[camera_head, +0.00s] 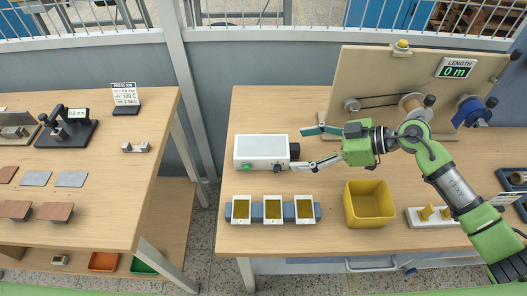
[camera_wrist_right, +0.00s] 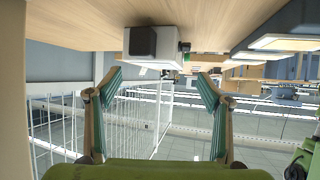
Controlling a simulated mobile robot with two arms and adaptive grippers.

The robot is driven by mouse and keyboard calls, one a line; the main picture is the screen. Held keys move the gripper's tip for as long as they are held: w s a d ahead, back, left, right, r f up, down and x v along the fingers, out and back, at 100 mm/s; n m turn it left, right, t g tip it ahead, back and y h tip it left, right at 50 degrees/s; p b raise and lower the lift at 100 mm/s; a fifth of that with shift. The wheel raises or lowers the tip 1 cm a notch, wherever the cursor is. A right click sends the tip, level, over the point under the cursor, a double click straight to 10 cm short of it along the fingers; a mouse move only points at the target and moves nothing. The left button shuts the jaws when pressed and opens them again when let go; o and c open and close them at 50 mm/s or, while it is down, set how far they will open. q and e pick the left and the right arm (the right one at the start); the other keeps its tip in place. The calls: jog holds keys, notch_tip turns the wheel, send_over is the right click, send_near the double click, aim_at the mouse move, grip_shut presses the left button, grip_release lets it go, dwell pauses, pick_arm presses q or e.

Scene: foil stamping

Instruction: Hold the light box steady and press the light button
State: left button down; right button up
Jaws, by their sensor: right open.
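The white light box (camera_head: 262,148) sits on the right-hand table, with a green button (camera_head: 247,167) and a dark knob (camera_head: 277,168) on its front face. A black cylinder (camera_head: 295,151) sticks out of its right end. It also shows in the right wrist view (camera_wrist_right: 163,64), with the black end part (camera_wrist_right: 143,41) facing the camera. My right gripper (camera_head: 305,149) is open at the box's right end, its fingers spread to either side of the black cylinder. In the right wrist view the teal fingers (camera_wrist_right: 158,84) are wide apart with nothing between them. My left gripper is out of view.
Three framed gold cards (camera_head: 273,209) lie on a blue holder before the box. A yellow bin (camera_head: 369,204) stands right of them, below my right arm. A board with rollers (camera_head: 375,78) stands behind my gripper. The table left of the box is clear.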

aim_at(271, 152)
jog(key=shift+w+f, duration=0.25)
jog(key=shift+f, duration=0.2)
jog(key=shift+w+a+f+b, duration=0.15)
jog(key=shift+a+f+b, duration=0.1)
jog(key=shift+b, duration=0.15)
jog(key=b+x, duration=0.4)
jog(key=x, duration=0.1)
jog(key=shift+a+f, duration=0.15)
jog(key=shift+a, duration=0.1)
jog(key=p+x, duration=0.2)
jog(key=shift+a, duration=0.4)
jog(key=shift+a+f, duration=0.35)
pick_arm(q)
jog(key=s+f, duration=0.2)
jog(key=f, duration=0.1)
pick_arm(e)
jog(key=shift+w, duration=0.2)
jog(key=shift+c, duration=0.5)
jog(key=shift+a+r, duration=0.1)
jog(key=shift+c, duration=1)
jog(key=shift+w, duration=0.1)
